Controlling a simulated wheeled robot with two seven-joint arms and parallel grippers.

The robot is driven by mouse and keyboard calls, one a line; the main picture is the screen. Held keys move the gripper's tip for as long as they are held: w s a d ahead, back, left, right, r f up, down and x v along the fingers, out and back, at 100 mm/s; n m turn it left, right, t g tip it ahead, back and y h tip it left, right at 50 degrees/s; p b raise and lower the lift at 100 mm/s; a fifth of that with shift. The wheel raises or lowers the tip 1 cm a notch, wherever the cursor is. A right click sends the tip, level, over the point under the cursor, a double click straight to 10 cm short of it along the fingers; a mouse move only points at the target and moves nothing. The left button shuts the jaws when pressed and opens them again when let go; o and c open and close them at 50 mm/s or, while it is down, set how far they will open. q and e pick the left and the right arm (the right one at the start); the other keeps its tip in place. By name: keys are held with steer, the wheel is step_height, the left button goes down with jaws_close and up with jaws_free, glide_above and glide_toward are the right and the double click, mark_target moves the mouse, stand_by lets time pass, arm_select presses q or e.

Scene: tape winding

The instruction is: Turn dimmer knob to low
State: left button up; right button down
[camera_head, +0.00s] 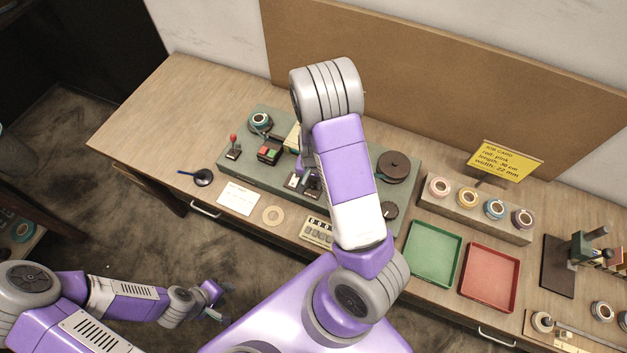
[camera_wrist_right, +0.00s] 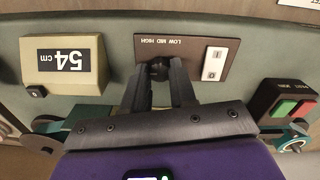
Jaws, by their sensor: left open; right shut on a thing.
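The dimmer knob (camera_wrist_right: 158,71) is a small dark knob on a brown plate (camera_wrist_right: 211,46) marked LOW, MID and HIGH, seen in the right wrist view. My right gripper (camera_wrist_right: 160,76) is shut on the knob, with a dark finger on either side. The fingers hide much of the knob, and its pointer setting cannot be made out. In the head view my right arm reaches over the green panel, and the right gripper (camera_head: 304,172) is partly hidden behind the arm. My left gripper (camera_head: 219,300) is open and empty, low at the left, away from the bench.
A white rocker switch (camera_wrist_right: 214,63) shares the plate. On the bench are a red-topped lever (camera_head: 233,146), a green tray (camera_head: 433,253) and a red tray (camera_head: 490,277).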

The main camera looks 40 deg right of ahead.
steer(key=n, duration=0.4)
steer(key=shift+b, duration=0.3)
steer(key=n+b, duration=0.1)
steer(key=n, duration=0.3)
steer(key=n+b, duration=0.1)
steer(key=n, duration=0.4)
steer(key=shift+n+b, duration=0.5)
steer(key=shift+n, duration=1.8)
steer(key=shift+w, duration=0.1)
steer(key=c, duration=0.9)
jaws_free()
